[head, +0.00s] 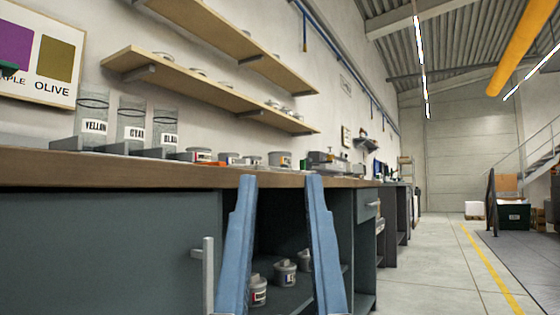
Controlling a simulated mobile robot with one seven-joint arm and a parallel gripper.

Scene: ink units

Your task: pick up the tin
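Several grey tins with coloured labels are in view, and I cannot tell which one the task means. In the open cabinet under the counter, a near tin (258,291), a middle tin (285,273) and a partly hidden far tin (304,261) stand on a shelf. On the counter top, a larger tin (280,160) and a low tin (200,155) stand among others. My gripper (281,179) has two blue fingers spread wide apart, with nothing between them. The fingers rise in front of the cabinet, and the right one covers part of the far tin.
The wooden counter (120,166) runs along the left wall, with labelled clear cylinders (131,125) on it. A cabinet door (100,245) with a grey handle (207,275) is left of my gripper. Shelves (200,88) hang above.

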